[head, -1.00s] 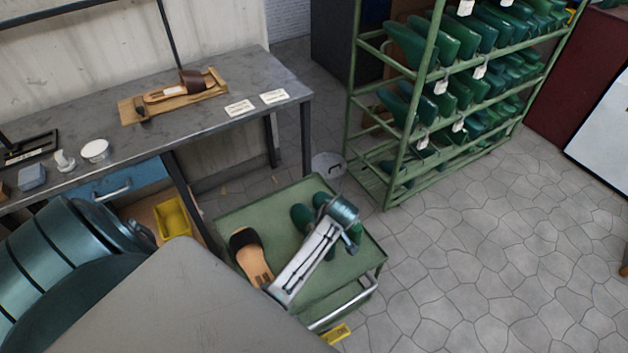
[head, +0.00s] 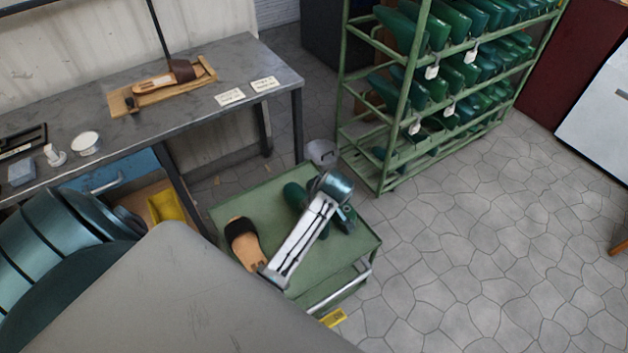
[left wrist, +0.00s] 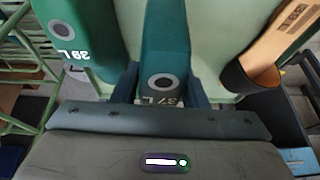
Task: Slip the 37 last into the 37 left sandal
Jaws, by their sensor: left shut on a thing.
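In the left wrist view the green last marked 37 L (left wrist: 164,60) stands between the two fingers of my left gripper (left wrist: 166,82), which is shut on it. A green last marked 39 L (left wrist: 82,30) is close beside it on the left. The left sandal (left wrist: 265,48), tan with a dark strap, lies to the right on the green cart top. In the head view the sandal (head: 244,243) lies left of my arm. My left gripper is mostly hidden under its wrist there. Whether the 37 last touches the cart top, I cannot tell. My right gripper is out of view.
The green cart (head: 318,266) has bare top around the sandal. The workbench (head: 190,118) behind holds another sandal on a wooden board (head: 199,82) and labels (head: 230,97). A rack (head: 384,166) full of green lasts stands behind right.

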